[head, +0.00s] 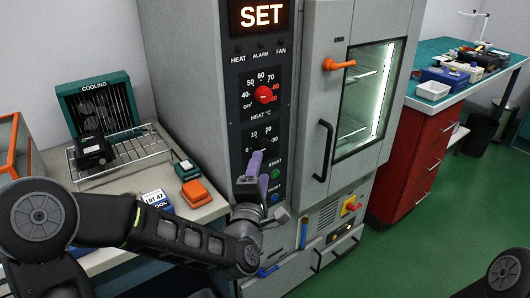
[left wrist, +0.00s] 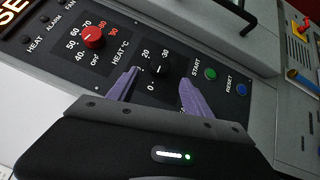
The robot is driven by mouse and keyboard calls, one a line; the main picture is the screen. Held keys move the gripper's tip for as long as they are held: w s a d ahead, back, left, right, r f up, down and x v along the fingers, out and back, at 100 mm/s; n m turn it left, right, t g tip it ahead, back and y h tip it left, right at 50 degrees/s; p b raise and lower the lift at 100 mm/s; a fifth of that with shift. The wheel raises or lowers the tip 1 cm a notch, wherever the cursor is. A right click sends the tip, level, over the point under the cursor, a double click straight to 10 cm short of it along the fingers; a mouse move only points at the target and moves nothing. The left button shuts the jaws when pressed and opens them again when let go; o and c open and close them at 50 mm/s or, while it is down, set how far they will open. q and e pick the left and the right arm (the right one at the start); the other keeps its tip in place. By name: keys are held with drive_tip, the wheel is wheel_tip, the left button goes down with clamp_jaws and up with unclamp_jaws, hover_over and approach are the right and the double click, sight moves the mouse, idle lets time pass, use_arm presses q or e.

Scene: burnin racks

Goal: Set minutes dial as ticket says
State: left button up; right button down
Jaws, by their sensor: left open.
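The minutes dial (left wrist: 160,69) is a small black knob on the dark control panel, marked from 0 to 30. It shows between and just beyond the two purple fingers of my left gripper (left wrist: 159,86), which is open; I cannot tell whether they touch it. In the head view my left gripper (head: 260,173) is in front of the panel below the heat dial and hides most of the knob. My right gripper is not in view.
Above is the red heat dial (head: 264,95), with the lit SET display (head: 262,15) over it. The green start button (left wrist: 210,74) and blue reset button (left wrist: 242,89) are close to the dial's right. The chamber door handle (head: 323,150) sticks out.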

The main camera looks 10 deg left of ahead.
sight(266, 149)
use_arm(q)
drive_tip(key=w, duration=0.7)
drive_tip(key=shift+w+a+r+p, duration=0.3)
drive_tip(key=shift+w+a+r, duration=0.05)
drive_tip(key=shift+c, duration=0.5)
clamp_jaws()
